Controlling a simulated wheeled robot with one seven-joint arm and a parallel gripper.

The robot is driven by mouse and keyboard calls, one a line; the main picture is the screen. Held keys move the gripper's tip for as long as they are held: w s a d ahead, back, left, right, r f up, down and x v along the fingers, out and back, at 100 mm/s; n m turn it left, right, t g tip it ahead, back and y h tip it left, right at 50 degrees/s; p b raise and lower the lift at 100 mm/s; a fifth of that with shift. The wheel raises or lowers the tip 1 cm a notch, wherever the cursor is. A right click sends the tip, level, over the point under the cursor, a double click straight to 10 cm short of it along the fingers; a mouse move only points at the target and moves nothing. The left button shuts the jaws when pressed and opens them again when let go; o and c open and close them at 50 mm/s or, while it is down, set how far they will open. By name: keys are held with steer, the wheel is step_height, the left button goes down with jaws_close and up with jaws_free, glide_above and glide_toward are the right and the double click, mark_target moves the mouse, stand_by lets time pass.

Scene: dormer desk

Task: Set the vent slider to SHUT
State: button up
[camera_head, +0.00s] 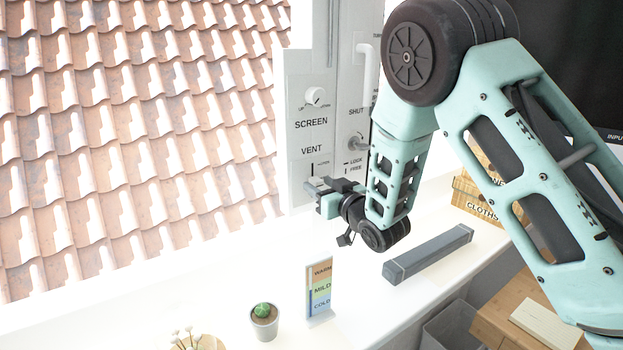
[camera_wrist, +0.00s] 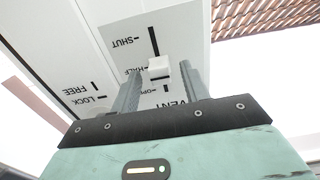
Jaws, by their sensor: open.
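The vent slider's white knob (camera_wrist: 159,68) shows in the wrist view, on a dark slot in a white panel (camera_wrist: 190,28). The panel appears upside down there, with SHUT, HALF and OPEN marks beside the slot. The knob stands level with about HALF, between SHUT and OPEN. My gripper (camera_wrist: 160,72) is open, with one finger on each side of the knob; I cannot tell whether either touches it. In the head view my gripper (camera_head: 318,187) is in front of the panel (camera_head: 300,130), below the VENT label, and hides the knob and lower slot.
A LOCK/FREE control and a handle (camera_head: 370,62) are to the right. A small cactus (camera_head: 264,318), a coloured WARM/MILD/COLD card (camera_head: 319,288) and a grey bar (camera_head: 428,252) stand on the white sill below.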

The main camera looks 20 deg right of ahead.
steer(key=shift+w+a, duration=0.1)
steer(key=shift+w, duration=0.1)
jaws_close()
step_height(320, 180, down, 4)
steer(key=b, duration=0.4)
steer(key=shift+s+f, duration=0.1)
steer(key=shift+f, duration=0.15)
jaws_free()
